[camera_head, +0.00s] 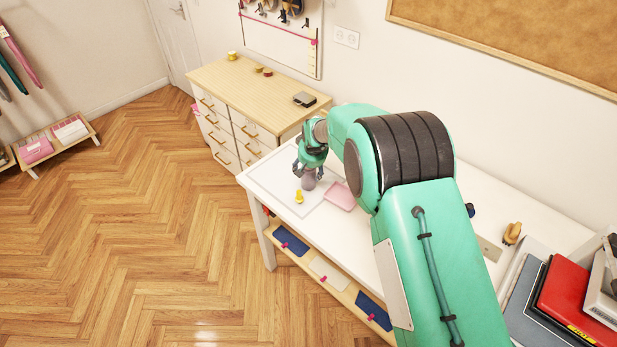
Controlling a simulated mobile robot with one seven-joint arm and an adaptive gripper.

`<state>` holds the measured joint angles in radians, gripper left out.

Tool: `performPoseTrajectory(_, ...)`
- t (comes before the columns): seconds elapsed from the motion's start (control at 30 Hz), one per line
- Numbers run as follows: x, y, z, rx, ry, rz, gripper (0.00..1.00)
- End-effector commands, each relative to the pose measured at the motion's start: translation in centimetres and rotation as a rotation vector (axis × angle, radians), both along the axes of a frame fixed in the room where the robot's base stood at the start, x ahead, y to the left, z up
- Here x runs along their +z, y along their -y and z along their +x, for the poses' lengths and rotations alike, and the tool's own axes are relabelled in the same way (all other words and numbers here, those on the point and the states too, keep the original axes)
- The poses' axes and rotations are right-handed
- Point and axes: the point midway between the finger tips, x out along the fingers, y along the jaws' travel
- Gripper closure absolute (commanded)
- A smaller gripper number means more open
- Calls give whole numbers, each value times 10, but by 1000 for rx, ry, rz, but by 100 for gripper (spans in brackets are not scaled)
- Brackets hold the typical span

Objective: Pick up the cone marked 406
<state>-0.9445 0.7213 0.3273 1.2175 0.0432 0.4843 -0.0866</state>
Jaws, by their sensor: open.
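A small grey-mauve cone-like object (309,182) stands on the white table (268,176). No marking such as 406 can be read on it at this size. My gripper (308,171) is open, pointing down, with its fingers close around or just above the top of this object. I cannot tell whether they touch it. A small yellow object (299,197) stands on the table just in front of it. My green arm hides part of the table to the right.
A pink flat item (341,196) lies right of the grey object. A wooden-topped drawer cabinet (240,85) stands behind the table. Red and dark boxes or books (575,303) are stacked at the right end. Below the tabletop is a shelf with folded cloths (328,271).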

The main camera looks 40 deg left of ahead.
Motion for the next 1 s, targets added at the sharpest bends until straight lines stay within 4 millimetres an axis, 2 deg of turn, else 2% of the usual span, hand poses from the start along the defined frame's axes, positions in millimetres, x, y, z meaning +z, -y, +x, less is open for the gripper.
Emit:
performPoseTrajectory(0.63, -3, -1, 1, 0, 1, 1, 34)
performPoseTrajectory(0.87, -3, -1, 1, 0, 1, 1, 80)
performPoseTrajectory(1.0, -3, -1, 1, 0, 1, 1, 81)
